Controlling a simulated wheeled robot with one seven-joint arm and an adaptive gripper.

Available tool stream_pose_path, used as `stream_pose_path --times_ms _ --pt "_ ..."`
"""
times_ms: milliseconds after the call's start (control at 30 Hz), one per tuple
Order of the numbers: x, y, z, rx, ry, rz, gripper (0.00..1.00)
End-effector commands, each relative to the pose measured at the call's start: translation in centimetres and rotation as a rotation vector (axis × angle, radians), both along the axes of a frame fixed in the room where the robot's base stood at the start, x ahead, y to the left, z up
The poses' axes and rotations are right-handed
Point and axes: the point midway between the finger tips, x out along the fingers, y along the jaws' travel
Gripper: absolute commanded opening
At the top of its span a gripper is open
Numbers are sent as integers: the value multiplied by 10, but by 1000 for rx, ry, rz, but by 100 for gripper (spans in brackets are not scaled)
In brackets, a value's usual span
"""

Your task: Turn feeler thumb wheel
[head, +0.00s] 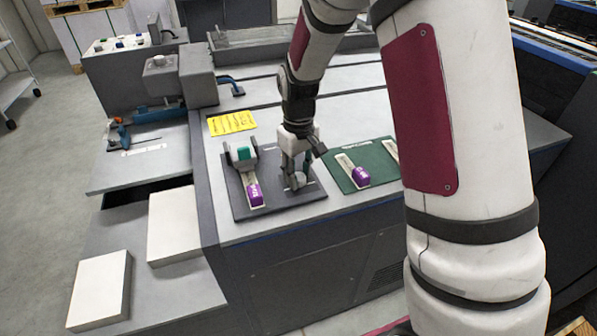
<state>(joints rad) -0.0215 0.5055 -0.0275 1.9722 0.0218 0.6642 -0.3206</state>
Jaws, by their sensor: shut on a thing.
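My gripper (296,183) reaches down over the right half of a dark grey board (234,207) on the machine's top. Its fingers are shut on a small pale piece (300,179) low at the board. The fingers hide most of it, and I cannot tell for sure whether it is the feeler thumb wheel. To its left on the same board stand a teal block in a grey bracket (243,155) and a pale strip with a purple labelled end (254,194). The gripper is apart from both.
A green mat (377,160) with another purple-ended strip (354,170) lies to the right. A yellow note (232,122) lies behind the board. A device with blue parts (165,80) stands at left, above white paper stacks (173,225). My upper arm blocks the right side.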

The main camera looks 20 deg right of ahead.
Motion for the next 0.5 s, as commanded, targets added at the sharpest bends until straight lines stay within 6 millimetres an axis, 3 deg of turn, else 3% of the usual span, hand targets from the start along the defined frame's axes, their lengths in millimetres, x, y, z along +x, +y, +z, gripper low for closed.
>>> stream_pose_path --times_ms 200,500 --pt "0 1 1 0 0 -196 4" --pt "0 0 0 0 0 -249 4"
